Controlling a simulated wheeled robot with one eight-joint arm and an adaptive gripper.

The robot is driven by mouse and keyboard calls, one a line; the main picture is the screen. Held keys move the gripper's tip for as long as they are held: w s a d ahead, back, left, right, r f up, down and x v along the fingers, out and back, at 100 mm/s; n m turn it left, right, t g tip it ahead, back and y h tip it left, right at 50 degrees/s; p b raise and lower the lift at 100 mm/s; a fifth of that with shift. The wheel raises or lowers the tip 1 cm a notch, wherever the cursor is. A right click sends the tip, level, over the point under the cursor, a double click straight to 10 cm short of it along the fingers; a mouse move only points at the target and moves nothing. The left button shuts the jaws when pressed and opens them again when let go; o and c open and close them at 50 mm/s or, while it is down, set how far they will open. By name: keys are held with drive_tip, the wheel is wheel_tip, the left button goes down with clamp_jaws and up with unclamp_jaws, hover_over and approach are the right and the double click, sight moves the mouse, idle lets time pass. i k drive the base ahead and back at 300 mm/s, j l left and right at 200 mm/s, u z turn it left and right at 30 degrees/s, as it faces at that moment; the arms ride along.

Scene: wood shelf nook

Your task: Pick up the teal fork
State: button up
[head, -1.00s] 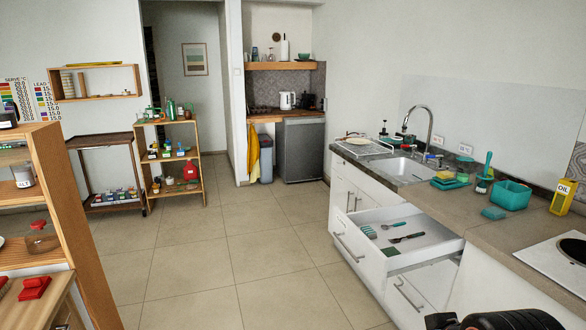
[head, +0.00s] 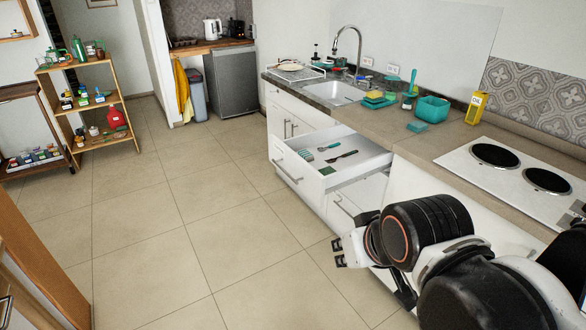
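A teal utensil (head: 328,147), small and likely the fork, lies in the open white drawer (head: 368,148); its tines are too small to make out. A dark utensil (head: 342,156) lies just in front of it. My gripper (head: 340,252) is over the floor, in front of and below the drawer, well apart from the utensils. Its two dark fingertips are separated, with nothing visible between them.
A green item (head: 327,171) is at the drawer's front edge. The counter (head: 450,134) above holds a teal bin (head: 432,109), a yellow oil box (head: 475,107) and a stovetop (head: 500,165). The tiled floor (head: 190,220) to the left is clear.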

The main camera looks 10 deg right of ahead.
sight(331, 160)
drive_tip(key=i+z, duration=0.1)
drive_tip(key=z, duration=0.85)
drive_tip(key=i+j+z, duration=0.4)
drive_tip(key=j+z, duration=0.15)
drive_tip(key=i+j+z, duration=0.25)
drive_tip(key=j, duration=0.2)
drive_tip(key=j+z, duration=0.55)
drive_tip(key=j, duration=0.3)
drive_tip(key=i+j, duration=0.1)
drive_tip(key=j, duration=0.9)
drive_tip(key=i+j, duration=0.15)
drive_tip(key=j, duration=0.3)
